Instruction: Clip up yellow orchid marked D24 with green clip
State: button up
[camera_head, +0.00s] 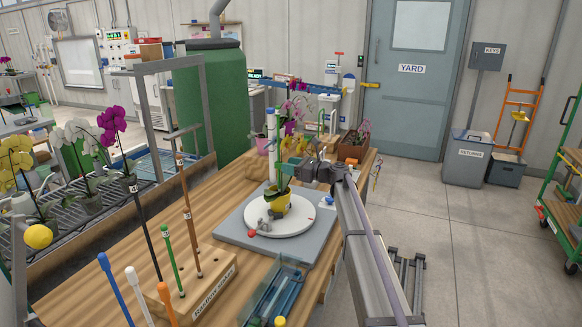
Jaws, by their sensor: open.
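An orchid in a yellow pot (277,206) stands on a white round turntable (290,217) on the bench. Its green leaves rise beside a light upright post with blue and green bands (271,150). Yellow blooms (292,145) show just above and behind my gripper. My gripper (301,168) is open, close to the right of the plant at leaf height, and partly hides it. I cannot tell whether it touches the plant. No D24 label is readable, and I cannot make out a green clip.
A wooden rack (212,287) with upright coloured rods stands at the front. A blue tray (272,296) lies right of it. Yellow (14,160), white and magenta orchids stand on a mesh shelf at left. Bare bench lies left of the turntable's grey base (235,232).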

jog(key=shift+d, duration=0.1)
jog(key=v, duration=1.1)
jog(key=s+a+f+n+g+h, duration=0.1)
jog(key=s+f+n+g+h, duration=0.2)
jog(key=s+f+n, duration=0.35)
jog(key=s+a+f+n+g+h, duration=0.2)
jog(key=s+f+n+h, duration=0.2)
jog(key=s+n, duration=0.55)
jog(key=s+f+n+g+h+p, duration=0.1)
jog(key=s+n+h, duration=0.3)
jog(key=s, duration=1)
jog(key=s+f+n+g+h, duration=0.2)
jog(key=s+f+n+h, duration=0.1)
jog(key=s, duration=1.1)
jog(key=shift+d+f+n+g+h+p, duration=0.4)
jog(key=shift+d+h, duration=0.1)
jog(key=shift+h, duration=0.4)
jog(key=shift+w, duration=0.1)
jog(key=shift+o, duration=0.5)
